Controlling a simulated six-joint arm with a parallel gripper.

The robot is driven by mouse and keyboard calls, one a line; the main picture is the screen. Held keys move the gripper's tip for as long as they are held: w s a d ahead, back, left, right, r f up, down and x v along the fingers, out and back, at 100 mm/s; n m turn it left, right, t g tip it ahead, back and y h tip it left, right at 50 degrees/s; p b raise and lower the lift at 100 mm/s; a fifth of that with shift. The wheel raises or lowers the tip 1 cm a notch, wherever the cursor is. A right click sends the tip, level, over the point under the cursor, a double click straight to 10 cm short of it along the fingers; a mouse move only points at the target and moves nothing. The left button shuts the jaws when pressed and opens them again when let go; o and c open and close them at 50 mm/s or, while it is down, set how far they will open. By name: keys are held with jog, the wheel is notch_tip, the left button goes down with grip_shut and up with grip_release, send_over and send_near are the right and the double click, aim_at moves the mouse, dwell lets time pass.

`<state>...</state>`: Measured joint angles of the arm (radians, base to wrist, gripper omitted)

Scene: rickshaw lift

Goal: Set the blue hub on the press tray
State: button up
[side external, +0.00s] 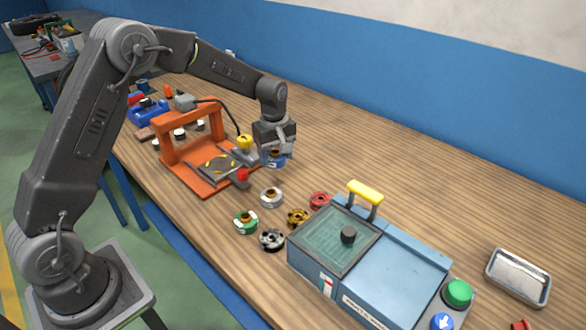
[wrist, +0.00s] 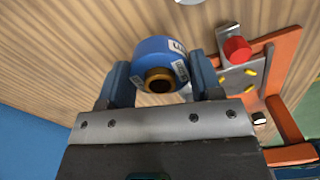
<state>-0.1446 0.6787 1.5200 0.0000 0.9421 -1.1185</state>
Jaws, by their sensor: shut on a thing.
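The blue hub (wrist: 162,60) is a short cylinder with a copper-coloured bore and white labels. My gripper (wrist: 160,78) is shut on it, one finger on each side. In the side view, my gripper (side external: 276,150) points down with the hub (side external: 278,161) at its fingertips, low over the table just right of the orange press (side external: 168,152). The press tray (side external: 216,164), a dark plate with yellow marks, lies bare inside the press. A grey part with a red knob (side external: 242,174) stands at its near edge. Whether the hub touches the table is unclear.
Several loose hubs, including silver (side external: 271,197), green (side external: 246,222) and red (side external: 320,200), lie in front of the press. A blue machine with a glass lid (side external: 340,238) stands to the right. A metal dish (side external: 518,277) is farther right.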

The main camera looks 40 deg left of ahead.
jog(key=s+a+r, duration=0.3)
jog(key=a, duration=0.2)
send_near(220, 165)
jog(key=shift+d+f, duration=0.1)
jog(key=shift+f, duration=2.9)
jog(key=shift+f, duration=0.45)
jog(key=o, duration=1.4)
